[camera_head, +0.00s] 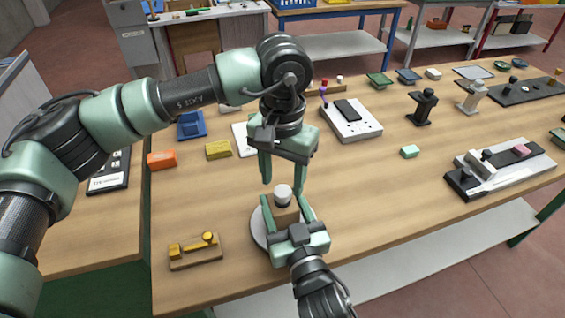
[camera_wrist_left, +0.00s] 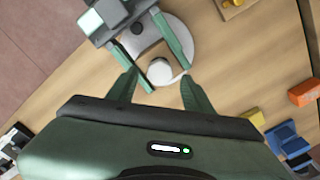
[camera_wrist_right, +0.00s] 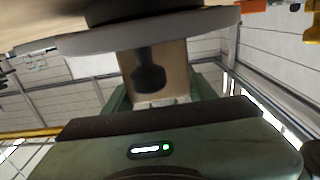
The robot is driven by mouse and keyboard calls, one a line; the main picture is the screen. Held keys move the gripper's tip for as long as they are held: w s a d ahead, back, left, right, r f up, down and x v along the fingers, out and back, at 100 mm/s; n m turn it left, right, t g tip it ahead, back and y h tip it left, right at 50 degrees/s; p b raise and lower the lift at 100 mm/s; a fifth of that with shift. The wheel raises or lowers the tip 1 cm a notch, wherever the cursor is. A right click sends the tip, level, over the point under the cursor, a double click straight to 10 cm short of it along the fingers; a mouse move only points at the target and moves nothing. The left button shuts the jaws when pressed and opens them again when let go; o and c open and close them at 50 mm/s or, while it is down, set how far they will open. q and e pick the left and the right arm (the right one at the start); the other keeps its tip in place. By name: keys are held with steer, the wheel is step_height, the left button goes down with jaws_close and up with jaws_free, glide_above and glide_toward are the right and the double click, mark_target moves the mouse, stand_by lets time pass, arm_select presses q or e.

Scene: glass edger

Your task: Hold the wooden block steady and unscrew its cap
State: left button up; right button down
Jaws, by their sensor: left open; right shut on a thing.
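The light wooden block (camera_head: 287,214) stands upright on a round grey disc (camera_head: 260,232) near the table's front edge, with a white round cap (camera_head: 283,193) on top. My right gripper (camera_head: 287,207) comes from the front and is shut on the block, which also shows between its fingers in the right wrist view (camera_wrist_right: 157,72). My left gripper (camera_head: 284,179) points down above the block, open and empty. In the left wrist view the cap (camera_wrist_left: 160,71) lies roughly midway between the left fingertips (camera_wrist_left: 159,77); I see no contact.
A wooden base with a yellow latch (camera_head: 196,250) lies left of the disc. Orange (camera_head: 162,160) and yellow (camera_head: 218,150) blocks lie behind it. A white box with a black top (camera_head: 350,118) stands further back.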

mark_target(282, 190)
arm_select(q)
steer(key=shift+f, duration=1.65)
